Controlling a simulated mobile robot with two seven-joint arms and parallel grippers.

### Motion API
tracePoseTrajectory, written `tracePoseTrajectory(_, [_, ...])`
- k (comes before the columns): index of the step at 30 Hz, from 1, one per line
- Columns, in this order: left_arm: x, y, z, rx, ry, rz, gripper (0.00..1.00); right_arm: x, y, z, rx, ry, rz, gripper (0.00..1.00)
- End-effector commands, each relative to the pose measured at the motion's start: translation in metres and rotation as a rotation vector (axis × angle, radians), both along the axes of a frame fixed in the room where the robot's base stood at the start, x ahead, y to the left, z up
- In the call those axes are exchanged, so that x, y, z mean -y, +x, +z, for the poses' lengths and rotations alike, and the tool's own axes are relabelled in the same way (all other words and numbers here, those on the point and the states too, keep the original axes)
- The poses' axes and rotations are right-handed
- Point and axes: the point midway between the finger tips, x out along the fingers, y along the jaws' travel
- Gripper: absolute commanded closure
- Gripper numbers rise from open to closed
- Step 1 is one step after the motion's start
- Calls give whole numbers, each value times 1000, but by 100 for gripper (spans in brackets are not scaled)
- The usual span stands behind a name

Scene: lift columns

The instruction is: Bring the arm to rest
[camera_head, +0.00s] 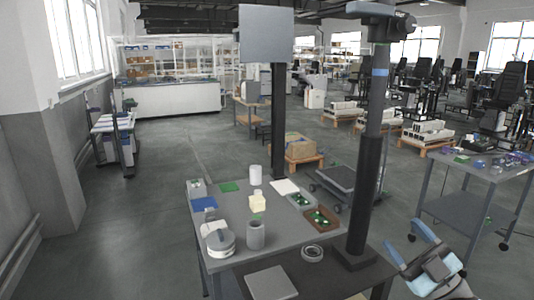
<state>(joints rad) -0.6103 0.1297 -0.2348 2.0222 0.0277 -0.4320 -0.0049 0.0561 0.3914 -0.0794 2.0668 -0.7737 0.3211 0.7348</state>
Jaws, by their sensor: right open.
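My right gripper (406,240) is at the lower right of the head view. Its two blue-tipped fingers are spread apart, with nothing visible between them. It is beside the right side of the grey work table (232,264), near the dark base of a tall column, and seems apart from both. Only the end of my right arm shows. My left gripper is not in view.
A tall column (370,200) with a camera-like head rises from the table's right side. The table holds a grey cylinder (255,235), a round grey device (219,241) and trays of green parts (320,217). A wheeled table (462,205) stands right. Floor at left is clear.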

Motion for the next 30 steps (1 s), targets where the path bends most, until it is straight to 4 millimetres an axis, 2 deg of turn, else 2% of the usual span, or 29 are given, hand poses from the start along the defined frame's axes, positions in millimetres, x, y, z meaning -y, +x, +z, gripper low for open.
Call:
tracePoseTrajectory(1, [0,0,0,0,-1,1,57,-2,-5,-43,-110,67,-47,35])
tracePoseTrajectory(2, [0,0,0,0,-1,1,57,-2,-9,-66,-172,99,-78,35])
tracePoseTrajectory(3, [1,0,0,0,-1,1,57,-3,-15,-96,-257,133,-118,35])
tracePoseTrajectory(5, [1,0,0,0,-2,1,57,-6,-26,-140,-385,173,-173,35])
tracePoseTrajectory(6, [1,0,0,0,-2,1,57,-9,-37,-169,-470,191,-204,35])
tracePoseTrajectory(9, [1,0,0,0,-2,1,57,-19,-69,-237,-688,218,-268,35])
tracePoseTrajectory(12, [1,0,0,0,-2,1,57,-34,-108,-295,-891,225,-305,35])
tracePoseTrajectory(15, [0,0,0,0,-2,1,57,-50,-149,-341,-1071,218,-319,35])
tracePoseTrajectory(18, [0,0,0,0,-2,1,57,-67,-192,-378,-1234,205,-314,35])
tracePoseTrajectory(20, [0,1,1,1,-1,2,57,-78,-218,-396,-1328,195,-303,35])
tracePoseTrajectory(21, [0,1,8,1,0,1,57,-83,-231,-397,-1372,188,-296,35])
tracePoseTrajectory(22, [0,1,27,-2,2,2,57,-80,-225,-373,-1351,185,-299,35])
tracePoseTrajectory(23, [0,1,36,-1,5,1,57,-79,-224,-363,-1344,182,-301,35])
tracePoseTrajectory(27, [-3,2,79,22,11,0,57,-77,-225,-327,-1333,173,-305,35])
tracePoseTrajectory(30, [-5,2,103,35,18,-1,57,-75,-225,-304,-1324,168,-307,35])
